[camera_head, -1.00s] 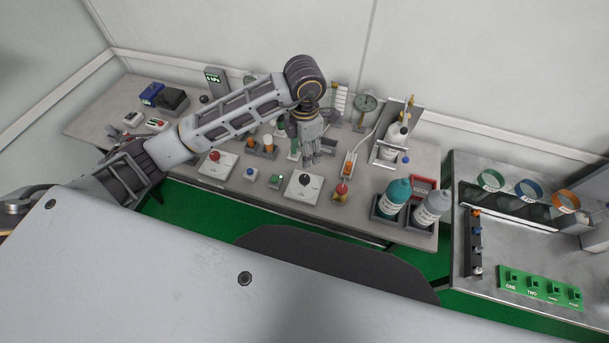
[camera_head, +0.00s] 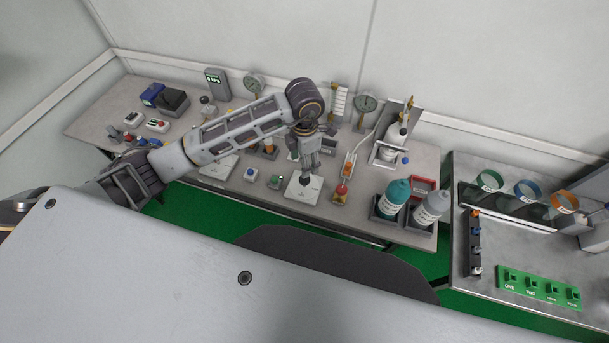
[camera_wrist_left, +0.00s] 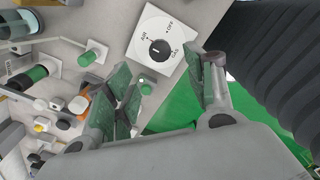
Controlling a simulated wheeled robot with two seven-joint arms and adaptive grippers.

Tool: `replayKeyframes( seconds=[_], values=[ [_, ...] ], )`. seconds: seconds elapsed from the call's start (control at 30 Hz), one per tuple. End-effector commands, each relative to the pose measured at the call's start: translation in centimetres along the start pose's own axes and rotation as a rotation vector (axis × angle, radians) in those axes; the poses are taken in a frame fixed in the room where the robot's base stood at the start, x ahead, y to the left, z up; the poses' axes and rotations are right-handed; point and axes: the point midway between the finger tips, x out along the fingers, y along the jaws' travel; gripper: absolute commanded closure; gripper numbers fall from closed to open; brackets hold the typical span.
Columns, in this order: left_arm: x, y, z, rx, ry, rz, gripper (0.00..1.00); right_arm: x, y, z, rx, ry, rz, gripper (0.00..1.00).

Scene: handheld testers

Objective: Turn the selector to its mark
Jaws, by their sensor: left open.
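The selector is a white square plate (camera_head: 296,192) with a round black knob (camera_head: 304,179), on the front part of the bench. In the left wrist view the knob (camera_wrist_left: 160,50) shows a pale pointer line, with small printed labels around it. The mark the pointer is on cannot be told surely. My left gripper (camera_head: 308,172) points down just over the knob and partly hides it in the head view. In the left wrist view the left gripper (camera_wrist_left: 160,80) has its fingers spread and empty, with the knob beyond the fingertips. Contact is not clear. My right gripper is not in view.
A green button block (camera_head: 276,182) and a blue button (camera_head: 251,174) stand left of the selector. Gauges stand behind. The bench's front edge is close.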

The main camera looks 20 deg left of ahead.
Motion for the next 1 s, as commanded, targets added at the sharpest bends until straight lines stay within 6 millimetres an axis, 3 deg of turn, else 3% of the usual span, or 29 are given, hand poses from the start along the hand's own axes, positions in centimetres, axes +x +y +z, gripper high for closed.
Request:
replayKeyframes(
  seconds=[0.6,1.0],
  values=[
    [7.8,-0.1,0.0,0.000,0.001,-0.002,0.45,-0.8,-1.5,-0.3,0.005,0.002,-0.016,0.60],
    [9.0,0.0,0.0,0.001,0.000,0.001,0.45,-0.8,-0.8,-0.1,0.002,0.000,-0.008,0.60]
  ],
)
